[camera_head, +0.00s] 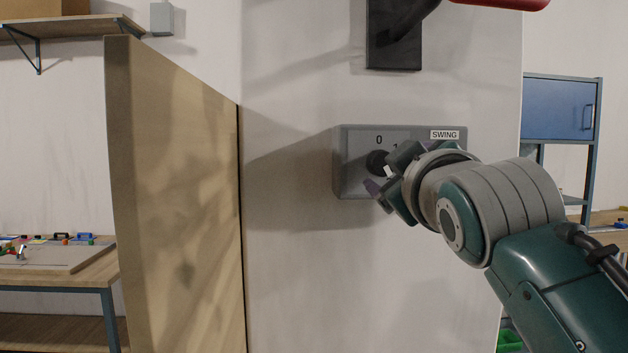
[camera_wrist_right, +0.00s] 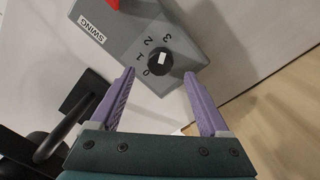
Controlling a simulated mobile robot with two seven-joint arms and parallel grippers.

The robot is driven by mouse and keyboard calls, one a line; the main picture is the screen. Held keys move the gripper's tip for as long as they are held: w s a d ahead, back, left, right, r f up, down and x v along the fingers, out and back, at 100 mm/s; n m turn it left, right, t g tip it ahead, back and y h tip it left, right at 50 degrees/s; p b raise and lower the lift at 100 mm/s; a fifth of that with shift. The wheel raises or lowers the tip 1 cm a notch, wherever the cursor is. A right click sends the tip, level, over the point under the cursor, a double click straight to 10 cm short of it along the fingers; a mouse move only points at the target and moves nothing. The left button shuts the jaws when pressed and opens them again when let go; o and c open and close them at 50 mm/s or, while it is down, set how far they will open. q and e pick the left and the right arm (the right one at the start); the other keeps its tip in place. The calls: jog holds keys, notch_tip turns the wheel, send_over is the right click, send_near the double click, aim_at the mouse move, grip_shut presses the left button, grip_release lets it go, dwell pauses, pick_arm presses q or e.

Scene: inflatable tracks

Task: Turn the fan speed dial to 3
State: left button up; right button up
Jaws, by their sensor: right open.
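The grey control box (camera_head: 354,178) is mounted on a white wall panel and carries a round black fan speed dial (camera_head: 377,162). In the right wrist view the dial (camera_wrist_right: 160,61) has a white mark on its face, with 0, 1, 2 and 3 printed around it. I cannot tell which number the mark points at. My right gripper (camera_head: 380,178) is in front of the box and partly hides it in the head view. In the right wrist view its purple fingers (camera_wrist_right: 159,74) are open and empty, with their tips to either side of the dial. My left gripper is not in view.
A SWING label (camera_head: 444,134) and a red part (camera_wrist_right: 115,4) are on the same box. A black bracket (camera_head: 394,50) is on the panel above it. A wooden board (camera_head: 175,190) stands to the left. A blue cabinet (camera_head: 558,107) is at the right.

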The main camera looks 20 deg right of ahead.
jog(key=b+v, duration=0.1)
jog(key=v, duration=0.5)
jog(key=shift+b, duration=0.3)
jog(key=shift+s, duration=0.1)
jog(key=s+a+f+m+g+y, duration=0.1)
jog(key=s+f+g+y, duration=0.2)
jog(key=f, duration=0.5)
jog(key=s+a+f+g, duration=0.1)
jog(key=s+f+g, duration=0.2)
jog(key=s+f, duration=0.45)
jog(key=s+a+f+m+g+y, duration=0.1)
jog(key=s+a+f+g, duration=0.1)
jog(key=s+f+g, duration=0.35)
jog(key=s+a+f+m+g+y, duration=0.1)
jog(key=s+a+f+g+y, duration=0.15)
jog(key=s+f, duration=0.65)
jog(key=w+p+v, duration=0.2)
jog(key=p+v, duration=0.8)
jog(key=v, duration=0.1)
jog(key=w+a+r+p+v, duration=0.1)
jog(key=w+p+v, duration=0.2)
jog(key=p+v, duration=0.7)
jog(key=shift+s+r+h, duration=0.15)
jog(key=shift+r+h, duration=0.3)
jog(key=shift+r, duration=0.25)
